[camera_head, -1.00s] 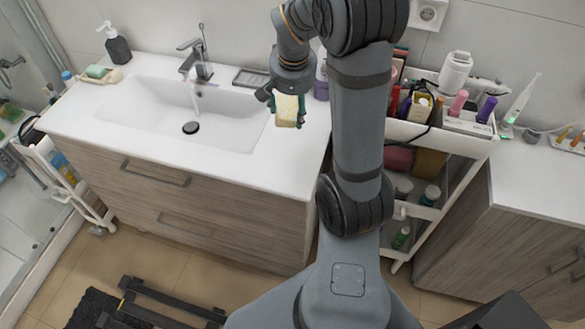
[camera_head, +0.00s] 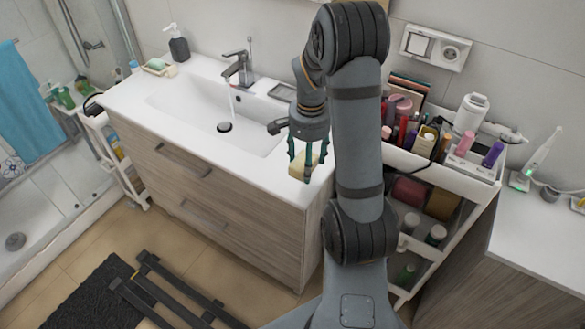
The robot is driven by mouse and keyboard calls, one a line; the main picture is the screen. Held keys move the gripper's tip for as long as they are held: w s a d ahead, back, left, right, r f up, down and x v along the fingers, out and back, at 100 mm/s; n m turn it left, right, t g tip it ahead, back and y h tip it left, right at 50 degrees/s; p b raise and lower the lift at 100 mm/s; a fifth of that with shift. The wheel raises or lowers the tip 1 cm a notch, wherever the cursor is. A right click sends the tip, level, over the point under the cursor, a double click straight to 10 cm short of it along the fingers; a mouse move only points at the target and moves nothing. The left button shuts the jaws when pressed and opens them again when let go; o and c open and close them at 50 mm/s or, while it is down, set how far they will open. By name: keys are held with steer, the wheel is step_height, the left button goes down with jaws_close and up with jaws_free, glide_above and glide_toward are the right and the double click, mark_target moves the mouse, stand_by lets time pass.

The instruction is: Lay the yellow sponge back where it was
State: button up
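The yellow sponge (camera_head: 298,170) is between the dark green fingers of my gripper (camera_head: 306,163), over the right front part of the white washbasin counter (camera_head: 270,180). One finger crosses the sponge's near face and hides part of it; the others show at its left and right. My gripper points down and appears shut on the sponge. I cannot tell whether the sponge's underside touches the counter.
The basin (camera_head: 190,108) lies to the left, with water running from the tap (camera_head: 238,68). A soap dish (camera_head: 160,67) and a dark dispenser (camera_head: 179,47) stand at the far left. A crowded cosmetics cart (camera_head: 450,170) stands right of my arm.

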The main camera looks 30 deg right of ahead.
mark_target(293, 160)
steer(key=w+f, duration=0.1)
steer(key=w+a+f+p, duration=0.1)
steer(key=w, duration=0.1)
steer(key=w+f, duration=0.1)
steer(key=w, duration=0.1)
steer(key=shift+a, duration=0.35)
step_height(293, 160, down, 4)
steer(key=shift+w+f+p, duration=0.15)
steer(key=shift+p, duration=0.7)
steer(key=shift+f, duration=0.15)
steer(key=o, duration=1.1)
